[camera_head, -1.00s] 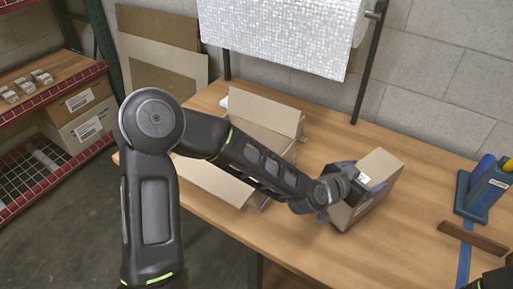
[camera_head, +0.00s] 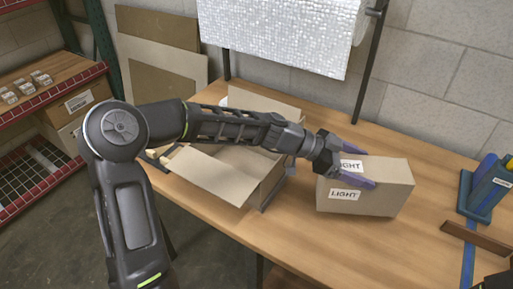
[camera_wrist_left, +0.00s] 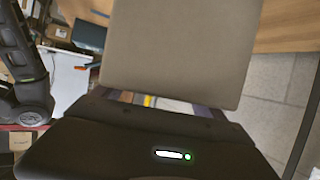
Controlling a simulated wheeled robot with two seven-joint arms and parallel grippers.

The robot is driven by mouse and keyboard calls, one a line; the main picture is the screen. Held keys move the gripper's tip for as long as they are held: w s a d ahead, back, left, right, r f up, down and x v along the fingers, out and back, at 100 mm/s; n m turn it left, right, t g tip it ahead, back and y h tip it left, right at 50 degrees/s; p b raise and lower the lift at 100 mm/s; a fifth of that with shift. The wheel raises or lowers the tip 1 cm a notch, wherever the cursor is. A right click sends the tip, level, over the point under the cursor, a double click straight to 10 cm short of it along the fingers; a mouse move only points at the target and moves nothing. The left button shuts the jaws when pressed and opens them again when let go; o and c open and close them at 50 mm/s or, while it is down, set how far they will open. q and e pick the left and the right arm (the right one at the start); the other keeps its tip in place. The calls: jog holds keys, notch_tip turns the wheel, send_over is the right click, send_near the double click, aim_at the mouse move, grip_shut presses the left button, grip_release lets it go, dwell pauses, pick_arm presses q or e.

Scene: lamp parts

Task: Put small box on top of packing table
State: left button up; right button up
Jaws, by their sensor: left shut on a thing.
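The small box (camera_head: 385,190) is a brown carton with white LIGHT labels, at the middle right of the packing table (camera_head: 330,250) in the head view. My left gripper (camera_head: 357,174) is shut on its left end, with purple fingers on either side. The box looks upright; whether it touches the tabletop or hangs just above it I cannot tell.
An open carton (camera_head: 215,170) with raised flaps stands left of the box, under my left forearm. A blue tool holder (camera_head: 487,187) and a brown strip (camera_head: 474,239) are at the right. Bare tabletop lies in front of the box. A shelf rack (camera_head: 45,180) stands far left.

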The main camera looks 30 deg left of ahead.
pick_arm(q)
jog(key=s+a+r+m+g+h, duration=0.1)
jog(key=s+a+r+m+g, duration=0.3)
jog(key=a, duration=0.5)
jog(key=shift+s+a+r+m+g+b, duration=0.15)
jog(key=shift+s+r+m+g+b, duration=0.4)
jog(key=shift+s+g, duration=0.5)
jog(key=shift+f, duration=0.2)
jog(key=b, duration=0.5)
jog(key=shift+a+r, duration=0.2)
jog(key=shift+a, duration=0.05)
